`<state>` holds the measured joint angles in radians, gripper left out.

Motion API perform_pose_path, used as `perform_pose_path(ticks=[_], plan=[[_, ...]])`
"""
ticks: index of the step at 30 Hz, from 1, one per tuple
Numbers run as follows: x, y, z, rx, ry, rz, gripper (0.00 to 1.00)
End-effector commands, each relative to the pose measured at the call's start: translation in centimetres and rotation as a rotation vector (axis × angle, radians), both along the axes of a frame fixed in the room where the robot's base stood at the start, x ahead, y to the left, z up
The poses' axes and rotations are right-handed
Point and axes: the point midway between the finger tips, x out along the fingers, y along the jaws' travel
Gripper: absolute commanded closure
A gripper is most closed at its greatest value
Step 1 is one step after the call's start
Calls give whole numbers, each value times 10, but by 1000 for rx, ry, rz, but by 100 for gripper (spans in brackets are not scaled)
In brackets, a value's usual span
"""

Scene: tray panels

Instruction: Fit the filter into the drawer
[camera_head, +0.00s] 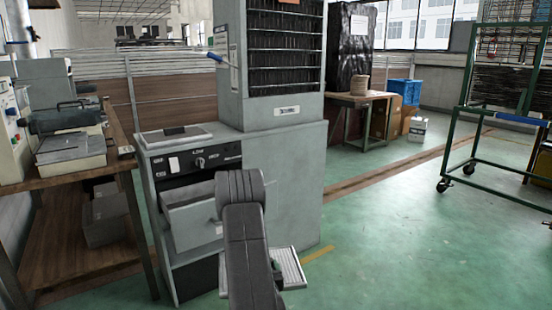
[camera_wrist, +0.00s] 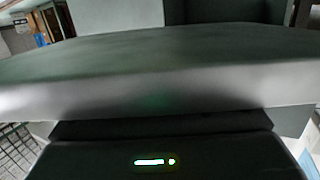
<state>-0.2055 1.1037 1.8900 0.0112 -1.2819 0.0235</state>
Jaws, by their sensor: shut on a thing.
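The filter is a light grey panel (camera_head: 288,268) with fine ridges and a pale frame. It shows low in the head view, on both sides of my dark arm, which hides its middle. The drawer (camera_head: 193,222) stands pulled out of the grey machine, left of my arm and above the filter. My gripper (camera_wrist: 160,132) is shut on the filter. Its fingertips are hidden in both views. In the wrist view a broad grey surface spans the picture just beyond the gripper's dark body, and I cannot tell what it is.
The machine's grey cabinet (camera_head: 285,185) rises behind my arm. A wooden bench (camera_head: 75,178) with equipment stands close on the left. A green wheeled rack (camera_head: 455,130) stands at the far right. The green floor (camera_head: 420,235) to the right is clear.

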Motion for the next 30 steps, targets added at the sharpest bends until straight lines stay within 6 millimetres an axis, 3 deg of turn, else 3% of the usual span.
perform_pose_path(ticks=[3,11,30], plan=[[-28,-19,25,-6,0,-74,47],[-79,-51,59,-25,5,-196,47],[-79,-49,132,-25,9,-193,47]])
